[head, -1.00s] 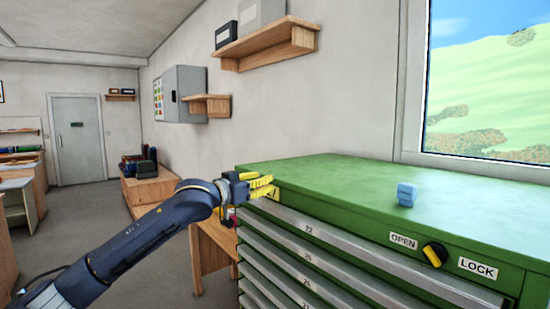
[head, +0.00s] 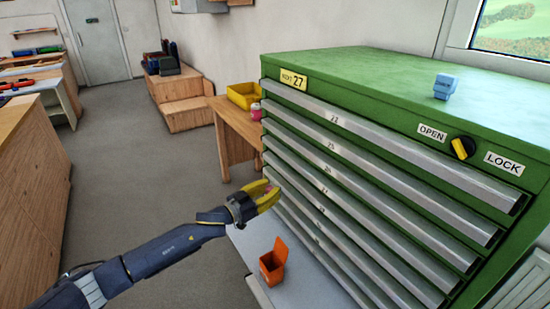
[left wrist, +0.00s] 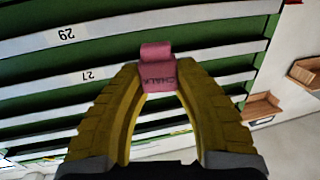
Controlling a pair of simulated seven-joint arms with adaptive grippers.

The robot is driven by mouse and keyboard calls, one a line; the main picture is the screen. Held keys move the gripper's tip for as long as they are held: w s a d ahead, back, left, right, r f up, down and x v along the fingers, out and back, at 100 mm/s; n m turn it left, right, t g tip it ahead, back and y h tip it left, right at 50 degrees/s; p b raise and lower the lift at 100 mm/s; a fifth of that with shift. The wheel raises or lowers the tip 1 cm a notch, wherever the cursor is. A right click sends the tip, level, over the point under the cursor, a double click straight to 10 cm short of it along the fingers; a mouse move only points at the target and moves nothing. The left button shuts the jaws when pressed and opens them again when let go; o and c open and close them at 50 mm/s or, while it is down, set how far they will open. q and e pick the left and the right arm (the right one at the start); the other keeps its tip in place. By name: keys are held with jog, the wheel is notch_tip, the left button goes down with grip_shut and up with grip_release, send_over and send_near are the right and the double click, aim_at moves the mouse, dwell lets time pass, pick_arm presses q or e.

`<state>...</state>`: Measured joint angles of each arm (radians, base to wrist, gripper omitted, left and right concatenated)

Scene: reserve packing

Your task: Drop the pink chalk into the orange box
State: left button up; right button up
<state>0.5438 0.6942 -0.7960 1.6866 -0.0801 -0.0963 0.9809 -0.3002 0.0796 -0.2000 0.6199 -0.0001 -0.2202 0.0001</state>
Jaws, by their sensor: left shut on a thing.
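The pink chalk (left wrist: 158,77), a small block with the word CHALK on it, sits between the yellow fingers of my left gripper (left wrist: 160,95) in the left wrist view. My right gripper is not in view.
The green drawer cabinet (head: 400,95) fills the right, with a blue block (head: 445,86) and an OPEN/LOCK knob (head: 462,148). A yellow bin (head: 243,95) and a pink item (head: 255,112) are on a wooden table behind. The floor at left is clear.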

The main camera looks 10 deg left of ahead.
pick_arm(q)
jog(key=s+f+m+g+h, duration=0.1)
jog(key=s+f, duration=0.3)
jog(key=f, duration=0.5)
jog(key=s+f+h, duration=0.1)
jog(key=s+f, duration=0.4)
jog(key=f, duration=0.4)
jog(key=shift+d+f+m+g, duration=0.2)
jog(key=shift+f+m+g, duration=0.15)
jog(key=shift+m+g, duration=0.05)
jog(key=o, duration=1.2)
jog(key=shift+o, duration=0.2)
jog(key=v, duration=1.2)
jog(key=shift+w+f, duration=0.1)
